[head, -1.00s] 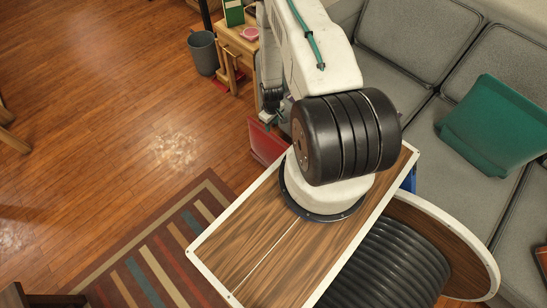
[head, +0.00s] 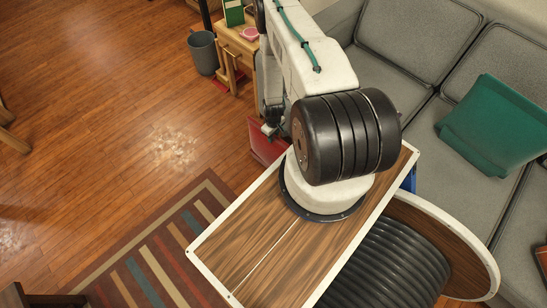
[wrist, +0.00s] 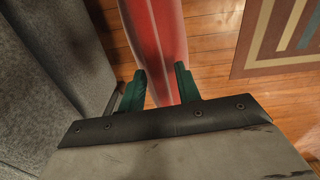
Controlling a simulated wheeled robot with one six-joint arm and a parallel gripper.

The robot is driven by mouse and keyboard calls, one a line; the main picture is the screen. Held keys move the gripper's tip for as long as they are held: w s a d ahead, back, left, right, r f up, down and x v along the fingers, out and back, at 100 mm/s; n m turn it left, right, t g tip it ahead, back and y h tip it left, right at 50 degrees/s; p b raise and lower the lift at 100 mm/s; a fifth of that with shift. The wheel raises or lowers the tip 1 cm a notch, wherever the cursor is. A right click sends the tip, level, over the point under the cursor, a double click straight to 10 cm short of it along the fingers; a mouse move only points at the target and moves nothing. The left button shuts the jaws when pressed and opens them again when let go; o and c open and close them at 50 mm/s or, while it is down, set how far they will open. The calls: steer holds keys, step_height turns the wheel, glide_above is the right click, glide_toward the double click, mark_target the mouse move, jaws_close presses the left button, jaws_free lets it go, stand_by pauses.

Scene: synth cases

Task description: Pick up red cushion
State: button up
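The red cushion (head: 264,142) stands on edge on the floor beside the sofa; my arm and the wooden panel hide part of it in the head view. In the wrist view the red cushion (wrist: 156,35) runs narrow-edge-on from the top down between my fingers. My gripper (wrist: 160,85) has its two green fingers spread apart, one on each side of the cushion's edge. Any gap between fingers and cushion is too small to judge. In the head view my gripper (head: 270,129) is at the cushion's upper edge.
A grey sofa (head: 384,88) with a green cushion (head: 495,124) fills the right. A small wooden table (head: 238,43) and a grey bin (head: 203,54) stand at the back. A striped rug (head: 150,255) lies in front; open wood floor is at left.

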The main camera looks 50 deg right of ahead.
jaws_close()
stand_by(1.2)
